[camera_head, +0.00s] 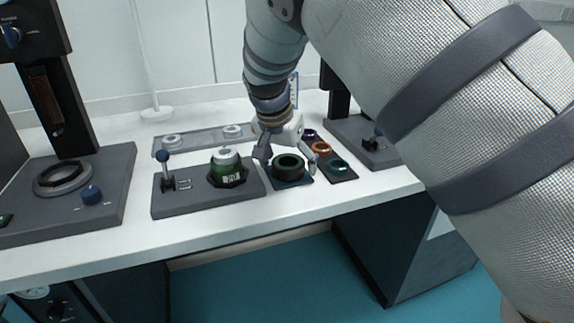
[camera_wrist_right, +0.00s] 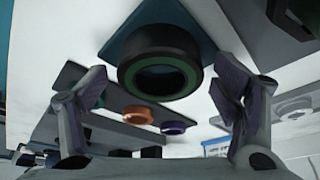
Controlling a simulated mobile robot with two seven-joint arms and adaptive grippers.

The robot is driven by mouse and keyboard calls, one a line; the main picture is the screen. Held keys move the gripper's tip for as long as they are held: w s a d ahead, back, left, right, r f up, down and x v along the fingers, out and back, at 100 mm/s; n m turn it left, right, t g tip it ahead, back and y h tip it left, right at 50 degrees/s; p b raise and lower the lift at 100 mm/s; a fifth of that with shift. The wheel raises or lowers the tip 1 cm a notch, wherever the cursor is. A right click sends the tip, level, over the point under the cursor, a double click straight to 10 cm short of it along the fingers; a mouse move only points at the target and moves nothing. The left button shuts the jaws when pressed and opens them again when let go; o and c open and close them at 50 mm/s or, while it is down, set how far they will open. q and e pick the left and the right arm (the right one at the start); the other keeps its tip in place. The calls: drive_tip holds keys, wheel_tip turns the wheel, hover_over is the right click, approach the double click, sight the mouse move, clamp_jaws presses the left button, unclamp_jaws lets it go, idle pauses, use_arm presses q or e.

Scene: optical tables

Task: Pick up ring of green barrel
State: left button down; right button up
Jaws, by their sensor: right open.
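A thick black ring with a green inner edge (camera_head: 289,174) lies on a small dark blue pad on the table. It also shows at the top centre of the wrist view (camera_wrist_right: 158,40). My right gripper (camera_head: 286,160) is open above the ring, with one finger towards each side. In the wrist view the fingers of the right gripper (camera_wrist_right: 163,88) are spread wide, and nothing is held between them. A green barrel with a pale top (camera_head: 226,165) stands in a black holder on a grey plate, left of the ring. My left gripper is not in view.
A dark tray (camera_head: 342,176) right of the ring carries small orange, purple and green rings. A blue-knobbed lever (camera_head: 163,157) stands left of the barrel. A grey strip (camera_head: 190,143) lies behind. The table front edge is bare.

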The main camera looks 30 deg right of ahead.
drive_tip(key=shift+r, duration=0.1)
drive_tip(key=c, duration=1.1)
